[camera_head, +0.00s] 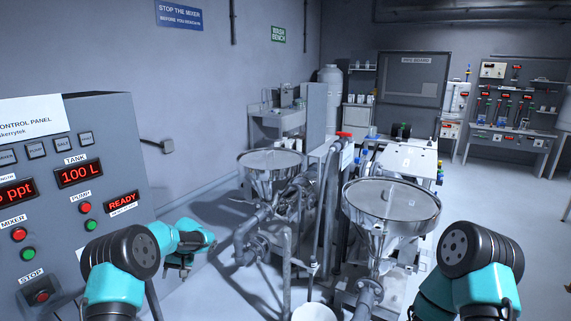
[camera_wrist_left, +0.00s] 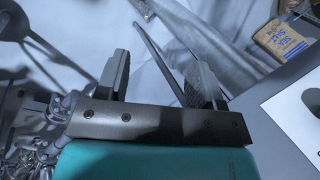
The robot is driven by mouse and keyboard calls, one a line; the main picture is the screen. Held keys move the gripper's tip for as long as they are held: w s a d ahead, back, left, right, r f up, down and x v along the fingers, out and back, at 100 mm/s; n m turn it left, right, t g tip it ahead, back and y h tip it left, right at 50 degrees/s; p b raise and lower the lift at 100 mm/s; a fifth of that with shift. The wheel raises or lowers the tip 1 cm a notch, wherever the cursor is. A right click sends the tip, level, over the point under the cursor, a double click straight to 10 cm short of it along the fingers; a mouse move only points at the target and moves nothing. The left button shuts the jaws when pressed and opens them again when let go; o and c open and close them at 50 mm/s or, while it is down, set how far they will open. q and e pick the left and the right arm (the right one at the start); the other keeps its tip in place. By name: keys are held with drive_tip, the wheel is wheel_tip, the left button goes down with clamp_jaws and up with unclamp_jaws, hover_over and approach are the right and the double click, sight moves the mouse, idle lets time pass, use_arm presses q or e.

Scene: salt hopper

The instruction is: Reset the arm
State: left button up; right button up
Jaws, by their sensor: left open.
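My left gripper (camera_head: 182,270) is at the lower left in the head view, in front of the control panel (camera_head: 110,150) and left of the hoppers. In the left wrist view its two fingers (camera_wrist_left: 160,85) stand apart with nothing held between them. A thin grey rod or pipe shows behind the fingers. My right arm shows at the lower right in the head view, but its gripper is not in view. Two metal hoppers with clear lids, the left one (camera_head: 268,162) and the nearer right one (camera_head: 392,205), stand on the pipework.
The panel has a red READY display (camera_head: 124,202), a 100 L tank display, and red and green buttons. A white bucket (camera_head: 314,313) is at the bottom centre. A brown sea salt packet (camera_wrist_left: 280,38) shows in the wrist view. Open floor lies at the right.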

use_arm(q)
drive_tip(key=s+d+f+m+h, duration=0.2)
drive_tip(key=s+d+f+h, duration=0.4)
drive_tip(key=s+d+f, duration=0.9)
drive_tip(key=s+d+t+h, duration=0.1)
drive_tip(key=s, duration=1.1)
drive_tip(key=s+d+f+t, duration=0.1)
drive_tip(key=s, duration=1)
drive_tip(key=shift+s+d+f+n+t+h, duration=0.25)
drive_tip(key=shift+s+d+n+t+h, duration=0.1)
drive_tip(key=shift+n+t+h, duration=0.05)
